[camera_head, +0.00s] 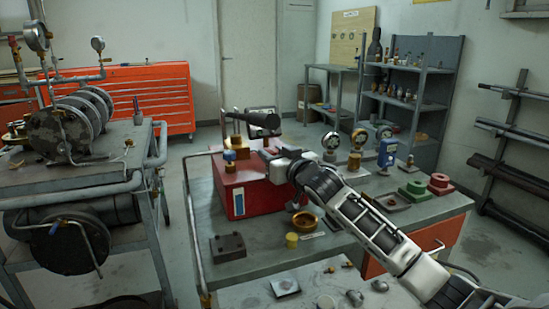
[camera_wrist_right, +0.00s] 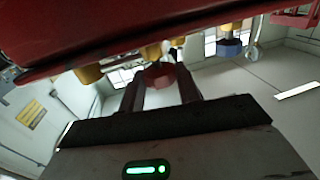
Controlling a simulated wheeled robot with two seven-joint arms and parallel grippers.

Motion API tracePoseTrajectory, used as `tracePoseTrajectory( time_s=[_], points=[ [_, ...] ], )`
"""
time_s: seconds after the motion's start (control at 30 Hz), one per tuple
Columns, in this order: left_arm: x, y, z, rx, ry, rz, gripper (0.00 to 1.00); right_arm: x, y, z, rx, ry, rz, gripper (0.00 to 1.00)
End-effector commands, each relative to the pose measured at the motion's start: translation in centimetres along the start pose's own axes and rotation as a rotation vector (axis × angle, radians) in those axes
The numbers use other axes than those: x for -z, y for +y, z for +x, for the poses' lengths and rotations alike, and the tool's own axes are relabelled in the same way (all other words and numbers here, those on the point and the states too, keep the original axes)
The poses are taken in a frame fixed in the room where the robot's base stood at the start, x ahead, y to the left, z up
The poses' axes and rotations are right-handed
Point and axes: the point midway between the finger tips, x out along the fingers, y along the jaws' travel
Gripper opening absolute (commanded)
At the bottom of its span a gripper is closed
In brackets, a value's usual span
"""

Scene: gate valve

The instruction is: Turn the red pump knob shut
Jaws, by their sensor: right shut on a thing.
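My right gripper (camera_head: 268,155) reaches in from the right and is at the upper right of the pump. In the right wrist view, the two dark fingers of my right gripper (camera_wrist_right: 161,82) are shut on the red knob (camera_wrist_right: 160,74), which sits between their tips. The knob is hidden in the head view. How far it is turned cannot be told. My left gripper is not in view.
The workbench (camera_head: 235,272) also holds gauges (camera_head: 331,142), a blue device (camera_head: 387,153), a green flanged part (camera_head: 414,190), a red flanged part (camera_head: 440,184), a brass bowl (camera_head: 305,222) and a dark block (camera_head: 228,246). A cart (camera_head: 125,180) with pipework stands left.

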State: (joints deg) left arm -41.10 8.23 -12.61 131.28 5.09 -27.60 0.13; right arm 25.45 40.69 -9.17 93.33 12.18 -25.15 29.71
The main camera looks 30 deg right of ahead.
Motion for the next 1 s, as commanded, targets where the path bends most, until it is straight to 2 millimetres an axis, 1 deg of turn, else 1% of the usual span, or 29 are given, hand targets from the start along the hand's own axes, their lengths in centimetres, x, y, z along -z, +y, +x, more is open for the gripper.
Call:
tracePoseTrajectory(
  time_s=[0.07, 0.3, 0.5, 0.7, 0.83, 1.0],
  points=[
    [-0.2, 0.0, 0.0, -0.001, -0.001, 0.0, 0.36, -0.2, -0.4, 0.0, -0.055, 0.001, 0.013, 0.1],
    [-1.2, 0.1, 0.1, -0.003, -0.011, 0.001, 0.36, -0.3, -0.6, 0.1, -0.242, -0.002, 0.012, 0.1],
    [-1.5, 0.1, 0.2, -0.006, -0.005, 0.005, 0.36, -0.3, -0.7, 0.2, -0.36, -0.003, 0.008, 0.11],
    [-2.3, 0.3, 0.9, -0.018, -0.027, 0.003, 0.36, -0.2, -0.7, 0.2, -0.429, -0.002, 0.004, 0.11],
    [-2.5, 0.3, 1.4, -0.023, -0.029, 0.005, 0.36, -0.1, -0.7, 0.2, -0.45, -0.002, 0.002, 0.11],
    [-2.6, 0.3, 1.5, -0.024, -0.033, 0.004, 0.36, 0.0, -0.7, 0.2, -0.459, -0.001, -0.001, 0.11]
  ],
)
